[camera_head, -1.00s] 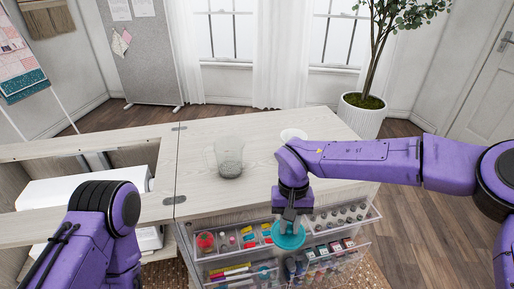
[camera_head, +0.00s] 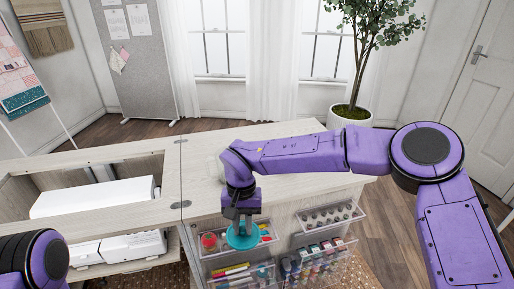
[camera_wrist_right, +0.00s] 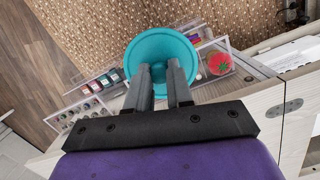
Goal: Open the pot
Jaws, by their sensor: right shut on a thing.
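A round teal lid-like piece (camera_head: 243,238) is held in my right gripper (camera_head: 240,222), which points down in front of the cabinet's front edge, over the clear drawers. In the right wrist view the teal piece (camera_wrist_right: 160,48) fills the space at the fingertips (camera_wrist_right: 165,72), and both fingers meet its middle. My left gripper is out of view; only part of my left arm shows at the lower left.
Clear drawers with sewing supplies (camera_head: 330,218) stick out from the cabinet front, below my right gripper. A red pincushion-like item (camera_wrist_right: 218,62) sits in one. A white machine (camera_head: 95,197) lies in the open recess at left. A potted tree (camera_head: 348,116) stands behind.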

